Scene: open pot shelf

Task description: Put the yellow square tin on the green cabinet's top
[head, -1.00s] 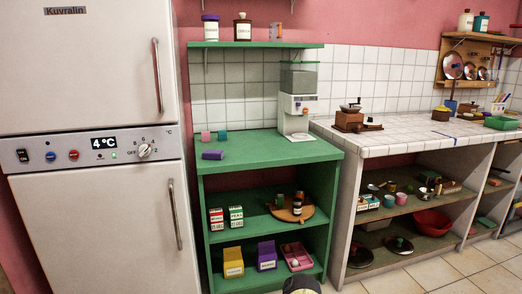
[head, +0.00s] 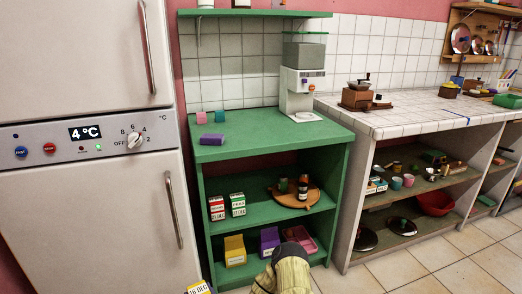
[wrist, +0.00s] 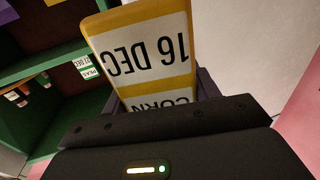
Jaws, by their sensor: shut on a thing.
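The yellow square tin (wrist: 140,50), with a white label reading "16 DEC" and "CORN", sits between the fingers of my gripper (wrist: 158,95) in the wrist view. The gripper is shut on it. In the head view only a corner of the tin (head: 199,287) shows at the bottom edge, low in front of the cabinet; the gripper is out of that frame. The green cabinet's top (head: 280,138) is above and beyond the tin. Another yellow box (head: 235,251) stands on the cabinet's lowest shelf.
A purple box (head: 212,139), pink cup (head: 201,117) and teal cup (head: 219,115) occupy the top's left side. A white dispenser (head: 301,88) stands at its back right. The top's front and middle are clear. The fridge (head: 85,210) stands to the left.

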